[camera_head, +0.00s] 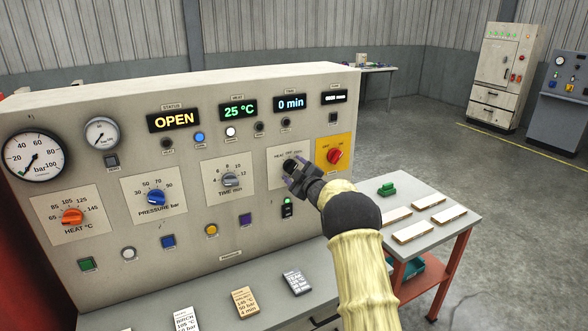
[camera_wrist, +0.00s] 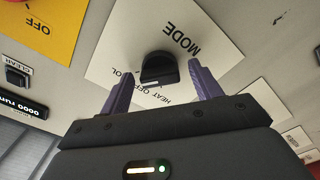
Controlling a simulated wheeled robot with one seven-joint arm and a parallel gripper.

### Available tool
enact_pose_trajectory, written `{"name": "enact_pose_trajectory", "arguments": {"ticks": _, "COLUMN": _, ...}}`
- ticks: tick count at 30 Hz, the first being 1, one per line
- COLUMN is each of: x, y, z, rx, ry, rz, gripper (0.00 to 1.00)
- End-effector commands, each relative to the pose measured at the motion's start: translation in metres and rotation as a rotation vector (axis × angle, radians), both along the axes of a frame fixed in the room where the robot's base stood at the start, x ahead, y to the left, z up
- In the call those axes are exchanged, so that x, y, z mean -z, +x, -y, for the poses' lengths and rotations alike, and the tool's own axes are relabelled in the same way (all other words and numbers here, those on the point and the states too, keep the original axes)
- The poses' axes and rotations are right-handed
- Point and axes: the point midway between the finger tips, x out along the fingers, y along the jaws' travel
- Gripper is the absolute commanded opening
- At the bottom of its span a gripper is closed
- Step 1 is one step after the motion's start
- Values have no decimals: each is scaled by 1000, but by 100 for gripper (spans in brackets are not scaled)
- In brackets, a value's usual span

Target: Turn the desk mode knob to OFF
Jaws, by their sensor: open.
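The mode knob (camera_wrist: 159,70) is black and sits on a white plate lettered MODE and HEAT OFF, with a last word partly hidden, in the wrist view. Its plate (camera_head: 278,163) shows in the head view, where my arm's end covers much of it. My gripper (camera_wrist: 158,85) is open, with one purple finger on each side of the knob. I cannot tell whether the fingers touch it. In the head view my gripper (camera_head: 296,170) is at the panel's right part. The knob's exact pointer direction is unclear.
A red switch (camera_head: 334,156) on a yellow plate is close to the right of my gripper. The time knob (camera_head: 230,180) is to the left. Below are buttons and a desk with cards (camera_head: 297,282). A side table (camera_head: 455,229) with pale slabs stands right.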

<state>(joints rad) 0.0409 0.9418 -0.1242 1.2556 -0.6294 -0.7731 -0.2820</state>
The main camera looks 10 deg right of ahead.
Motion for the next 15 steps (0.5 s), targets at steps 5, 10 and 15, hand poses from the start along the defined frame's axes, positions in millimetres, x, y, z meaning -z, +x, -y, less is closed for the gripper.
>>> {"name": "enact_pose_trajectory", "arguments": {"ticks": 5, "x": 0, "y": 1, "z": -1, "rx": -1, "ry": 0, "rz": 0, "gripper": 64}}
{"name": "enact_pose_trajectory", "arguments": {"ticks": 10, "x": 0, "y": 1, "z": -2, "rx": -2, "ry": 0, "rz": 0, "gripper": 54}}
{"name": "enact_pose_trajectory", "arguments": {"ticks": 15, "x": 0, "y": 1, "z": -2, "rx": -3, "ry": 0, "rz": 0, "gripper": 20}}
